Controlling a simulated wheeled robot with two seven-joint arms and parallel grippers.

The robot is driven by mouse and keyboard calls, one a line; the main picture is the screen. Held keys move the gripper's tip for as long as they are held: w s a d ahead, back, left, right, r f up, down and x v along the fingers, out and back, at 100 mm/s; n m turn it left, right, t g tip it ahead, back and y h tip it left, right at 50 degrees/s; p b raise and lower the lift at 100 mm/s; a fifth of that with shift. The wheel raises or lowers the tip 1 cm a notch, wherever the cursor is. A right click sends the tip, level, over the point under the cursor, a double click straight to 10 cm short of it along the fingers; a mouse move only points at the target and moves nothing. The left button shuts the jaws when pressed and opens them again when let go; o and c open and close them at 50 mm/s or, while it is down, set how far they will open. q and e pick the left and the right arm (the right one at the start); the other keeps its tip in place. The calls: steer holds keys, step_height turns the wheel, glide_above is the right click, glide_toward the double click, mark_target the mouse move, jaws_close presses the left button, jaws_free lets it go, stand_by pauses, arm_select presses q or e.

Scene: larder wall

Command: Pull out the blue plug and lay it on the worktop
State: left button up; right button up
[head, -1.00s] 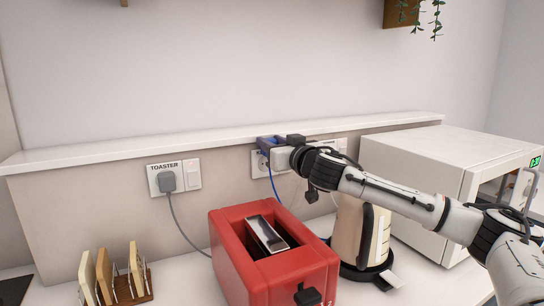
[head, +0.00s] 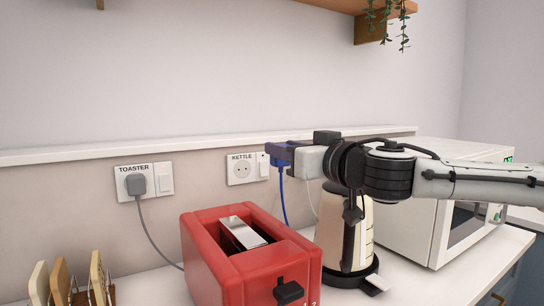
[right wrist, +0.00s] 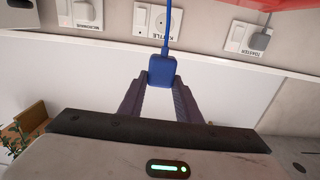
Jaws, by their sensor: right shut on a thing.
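The blue plug (head: 274,157) is out of the wall, in front of and to the right of the socket marked KETTLE (head: 241,170), whose holes show bare. My right gripper (head: 282,155) is shut on the plug, its fingers on either side of it. In the right wrist view the plug (right wrist: 162,71) sits between the fingertips, and its blue cord runs away from it. In the head view the cord hangs down behind the red toaster. The white worktop (head: 425,290) lies below, with the plug well above it. My left gripper is not in view.
The red toaster (head: 205,260) stands below the plug. The cream kettle (head: 364,238) and white microwave (head: 420,222) stand to the right. A grey plug (head: 136,185) is in the TOASTER socket. A toast rack (head: 82,297) is at front left. A ledge (head: 110,153) runs along the wall.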

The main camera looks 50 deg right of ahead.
steer(key=shift+b+v, duration=0.5)
steer(key=shift+v, duration=1.75)
steer(key=shift+b+v, duration=0.55)
steer(key=shift+v, duration=1.3)
steer(key=shift+r, duration=0.1)
